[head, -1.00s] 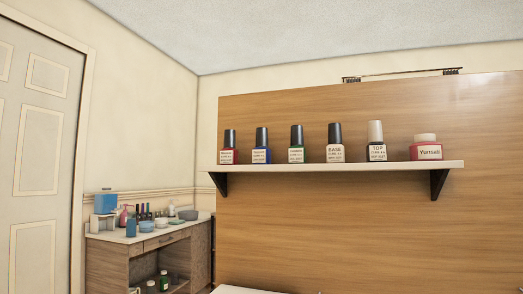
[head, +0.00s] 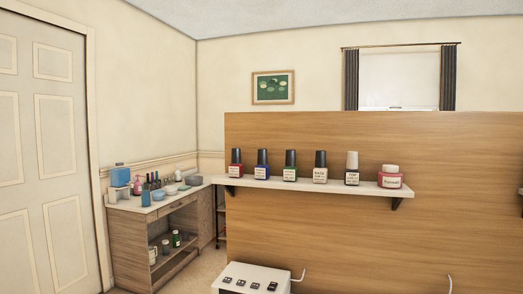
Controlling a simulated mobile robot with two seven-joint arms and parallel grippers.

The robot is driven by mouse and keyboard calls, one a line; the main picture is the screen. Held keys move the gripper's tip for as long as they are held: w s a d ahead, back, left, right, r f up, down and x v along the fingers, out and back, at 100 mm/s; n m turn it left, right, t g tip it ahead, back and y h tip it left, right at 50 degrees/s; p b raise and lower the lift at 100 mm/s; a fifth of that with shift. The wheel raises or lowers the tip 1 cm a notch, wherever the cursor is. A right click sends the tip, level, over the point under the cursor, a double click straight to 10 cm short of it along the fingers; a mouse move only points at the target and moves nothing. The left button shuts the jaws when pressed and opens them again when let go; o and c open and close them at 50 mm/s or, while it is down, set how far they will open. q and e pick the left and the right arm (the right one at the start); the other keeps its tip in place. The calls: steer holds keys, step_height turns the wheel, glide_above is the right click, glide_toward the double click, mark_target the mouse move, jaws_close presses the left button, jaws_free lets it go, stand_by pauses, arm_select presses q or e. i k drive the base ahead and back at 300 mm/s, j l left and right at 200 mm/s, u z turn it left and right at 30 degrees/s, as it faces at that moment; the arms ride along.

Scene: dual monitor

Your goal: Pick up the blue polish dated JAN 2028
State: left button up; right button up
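A blue polish bottle (head: 262,166) with a black cap stands upright on the white wall shelf (head: 330,189). It is second from the left in the row. Its white label is too small for me to read a date. A red polish (head: 236,165) is to its left and a green polish (head: 290,167) to its right, with small gaps between them. Neither of my grippers shows in the head view.
The shelf also holds a BASE bottle (head: 320,168), a TOP bottle (head: 352,170) and a red jar (head: 390,178). It is fixed to a wooden panel (head: 450,220). A white cabinet (head: 252,280) stands below. A wooden cabinet (head: 140,240) with several items is at the left.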

mark_target(263, 172)
steer(key=i+j, duration=0.15)
steer(key=j, duration=0.2)
steer(key=i+j, duration=0.15)
steer(key=j, duration=0.2)
steer(key=i+j+z, duration=0.1)
steer(key=j, duration=0.25)
steer(key=i+j, duration=0.15)
steer(key=j, duration=0.25)
steer(key=i+j, duration=0.15)
steer(key=j, duration=0.2)
steer(key=i+j+z, duration=0.1)
steer(key=j, duration=0.25)
